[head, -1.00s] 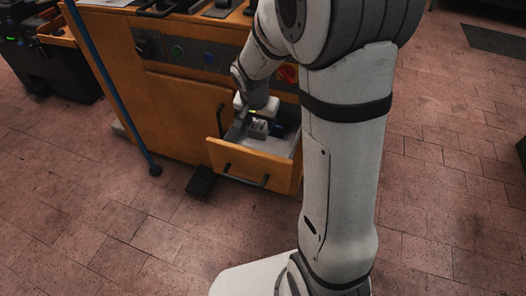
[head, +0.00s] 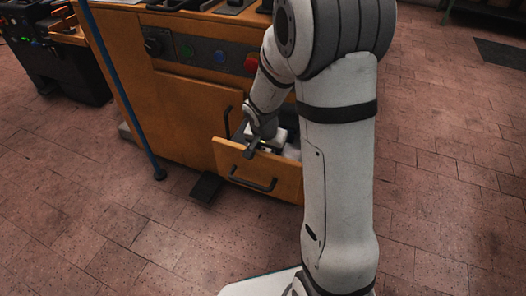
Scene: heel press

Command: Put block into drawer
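The open drawer (head: 235,160) sticks out of the orange wooden cabinet, low on its front, with a dark bar handle. My gripper (head: 256,147) is at the drawer, over its front part and close to the front panel's top edge. Its fingers are small and dark here, so I cannot tell whether they are open or shut, or whether they hold anything. I cannot make out a block; my gripper and the drawer front hide much of the drawer's inside. A pale patch of the interior shows right of the gripper.
The cabinet (head: 180,115) carries a panel with a green, a blue and a red button (head: 251,64). A blue pole (head: 125,95) stands at its left. A black pedal (head: 206,187) lies on the brick floor below the drawer. Open floor (head: 110,220) lies in front.

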